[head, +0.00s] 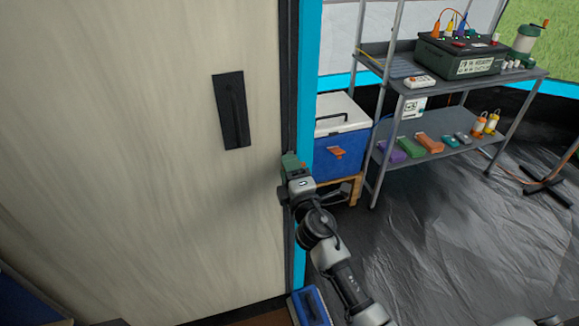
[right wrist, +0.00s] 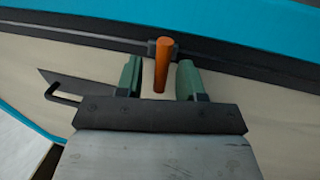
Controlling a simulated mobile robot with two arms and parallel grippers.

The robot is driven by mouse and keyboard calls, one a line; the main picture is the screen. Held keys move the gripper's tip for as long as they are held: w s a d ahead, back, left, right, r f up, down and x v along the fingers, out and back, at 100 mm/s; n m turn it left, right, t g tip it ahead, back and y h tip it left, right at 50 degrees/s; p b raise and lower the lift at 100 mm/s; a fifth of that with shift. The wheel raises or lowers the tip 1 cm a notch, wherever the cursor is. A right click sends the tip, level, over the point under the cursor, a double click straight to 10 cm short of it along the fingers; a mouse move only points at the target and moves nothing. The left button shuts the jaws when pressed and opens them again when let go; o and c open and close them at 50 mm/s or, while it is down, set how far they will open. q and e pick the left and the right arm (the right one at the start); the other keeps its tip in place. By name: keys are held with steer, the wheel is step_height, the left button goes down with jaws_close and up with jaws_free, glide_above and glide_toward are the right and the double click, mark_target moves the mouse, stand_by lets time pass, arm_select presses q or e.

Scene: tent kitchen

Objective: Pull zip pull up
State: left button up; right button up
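The zip pull (right wrist: 164,66) is an orange cylinder on a dark slider, on the dark zip strip (right wrist: 90,42) in the right wrist view. My right gripper (right wrist: 160,80) has its green fingers apart, one on each side of the zip pull, with gaps visible between. In the head view my right gripper (head: 292,163) is at the zip strip (head: 286,90) beside the bright blue frame, and it hides the zip pull there. The beige tent panel (head: 130,150) fills the left. My left gripper is not in view.
A dark handle plate (head: 231,110) is on the panel, left of the gripper. Beyond the blue frame stand a blue and white cooler (head: 338,145) and a metal shelf (head: 440,150) with several items. The dark floor (head: 450,240) at right is mostly clear.

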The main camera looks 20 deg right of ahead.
jaws_close()
stand_by(0.4)
